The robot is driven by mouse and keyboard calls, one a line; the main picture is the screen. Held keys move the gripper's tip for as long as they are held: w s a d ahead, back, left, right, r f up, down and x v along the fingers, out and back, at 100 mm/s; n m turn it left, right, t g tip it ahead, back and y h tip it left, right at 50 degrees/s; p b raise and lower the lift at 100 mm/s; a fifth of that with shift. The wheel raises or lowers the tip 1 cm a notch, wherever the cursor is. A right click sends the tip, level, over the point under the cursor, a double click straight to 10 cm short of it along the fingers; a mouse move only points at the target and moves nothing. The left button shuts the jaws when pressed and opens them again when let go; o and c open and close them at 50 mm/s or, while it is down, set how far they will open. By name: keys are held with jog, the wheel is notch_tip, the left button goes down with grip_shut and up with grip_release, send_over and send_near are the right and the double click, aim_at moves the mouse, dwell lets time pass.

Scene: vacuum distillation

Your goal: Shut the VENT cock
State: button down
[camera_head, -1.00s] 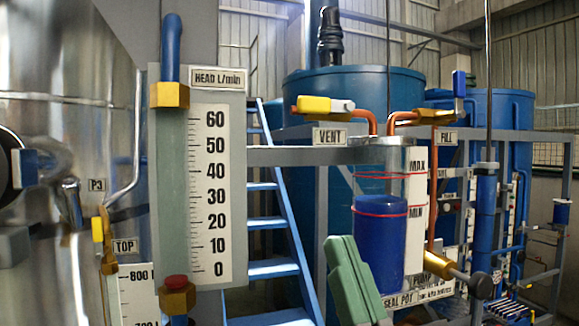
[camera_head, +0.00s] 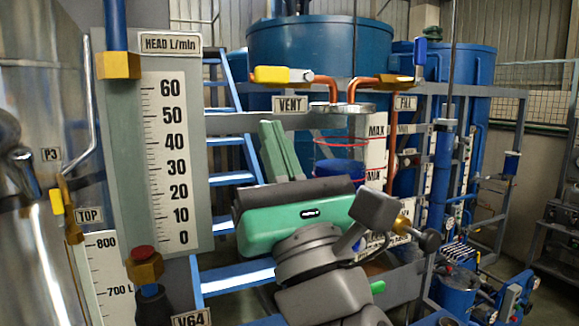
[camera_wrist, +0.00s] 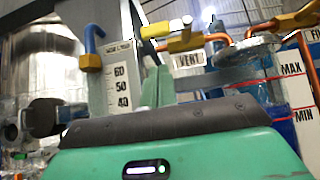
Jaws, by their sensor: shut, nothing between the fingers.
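The VENT cock has a yellow lever (camera_head: 275,75) lying roughly level, pointing left, with a metal end by its copper pipe. It stands above the VENT label (camera_head: 290,104). In the wrist view the lever (camera_wrist: 156,30) and the label (camera_wrist: 189,60) are ahead, near the top. My green gripper (camera_head: 276,126) is shut and empty, fingers pointing up, below and apart from the lever in the picture. Its fingers also show in the wrist view (camera_wrist: 158,80). The gap in depth to the lever is hard to judge.
The HEAD flow gauge (camera_head: 168,140) stands left of my gripper. The FILL cock (camera_head: 398,80) and its blue lever (camera_head: 420,50) are to the right. The seal pot (camera_head: 340,168) is partly hidden behind my arm. A grey rail (camera_head: 235,124) runs behind my fingers; blue stairs (camera_head: 235,180) lie beyond.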

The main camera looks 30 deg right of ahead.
aim_at(283, 76)
notch_tip(283, 76, up, 3)
jog(key=shift+s+r+p, duration=0.1)
jog(key=shift+r+p, duration=0.05)
jog(key=shift+p, duration=0.35)
